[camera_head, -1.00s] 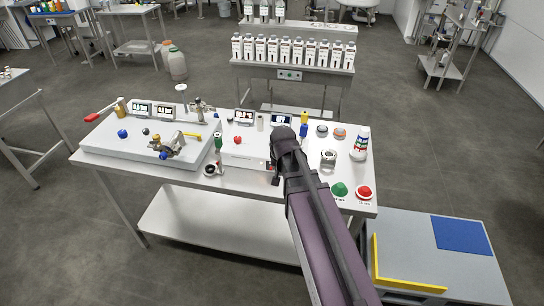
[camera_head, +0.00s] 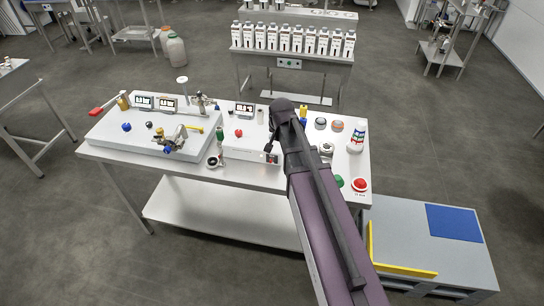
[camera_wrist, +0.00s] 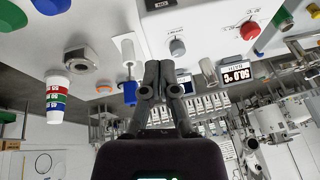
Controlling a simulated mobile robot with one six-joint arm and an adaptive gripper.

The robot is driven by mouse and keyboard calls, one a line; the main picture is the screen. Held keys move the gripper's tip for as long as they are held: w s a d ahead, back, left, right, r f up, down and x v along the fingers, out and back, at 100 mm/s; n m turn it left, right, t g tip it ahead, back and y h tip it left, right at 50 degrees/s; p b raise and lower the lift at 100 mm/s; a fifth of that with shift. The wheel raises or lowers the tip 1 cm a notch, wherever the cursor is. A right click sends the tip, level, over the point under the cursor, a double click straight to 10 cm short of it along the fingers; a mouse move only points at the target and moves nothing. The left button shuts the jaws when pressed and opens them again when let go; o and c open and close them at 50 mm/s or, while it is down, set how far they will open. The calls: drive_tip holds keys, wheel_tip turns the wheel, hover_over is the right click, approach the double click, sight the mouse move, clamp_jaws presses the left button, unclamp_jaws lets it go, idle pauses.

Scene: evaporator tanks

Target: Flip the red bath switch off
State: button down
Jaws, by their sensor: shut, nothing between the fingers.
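The bath unit is a white box (camera_head: 247,152) near the front middle of the bench. A small dark switch with a red part (camera_head: 271,158) shows on its front face; it is too small to tell its position. In the wrist view the switch (camera_wrist: 158,4) is partly cut off at the top edge. The bath display (camera_wrist: 238,72) reads about 50.0 °C. My gripper (camera_wrist: 158,66) is shut and empty, with its fingertips over the white box, apart from the switch in the picture. In the head view my gripper (camera_head: 268,147) is small and dark, close to the switch.
A grey knob (camera_wrist: 177,47) and a red knob (camera_head: 239,133) sit on the box. Green (camera_head: 339,181) and red (camera_head: 360,185) buttons are at the front right. A manifold block (camera_head: 140,144) fills the left.

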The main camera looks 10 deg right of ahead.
drive_tip(key=shift+f, duration=0.1)
drive_tip(key=b, duration=1)
hover_over(271, 161)
drive_tip(key=w+d, duration=0.1)
drive_tip(key=d, duration=0.1)
wheel_tip(271, 161, down, 9)
drive_tip(key=shift+w+f, duration=0.1)
drive_tip(key=shift+f, duration=0.05)
drive_tip(key=shift+s+a+f+b, duration=0.2)
drive_tip(key=shift+a+f+b, duration=0.05)
drive_tip(key=shift+f+b, duration=0.25)
drive_tip(key=shift+s+a+f+b, duration=0.2)
drive_tip(key=shift+f+b, duration=0.25)
drive_tip(key=shift+f, duration=0.15)
drive_tip(key=shift+s+a+f+b, duration=0.2)
drive_tip(key=shift+a+f+b, duration=0.05)
drive_tip(key=shift+f+b, duration=0.25)
drive_tip(key=shift+a+f, duration=0.1)
drive_tip(key=shift+a, duration=0.2)
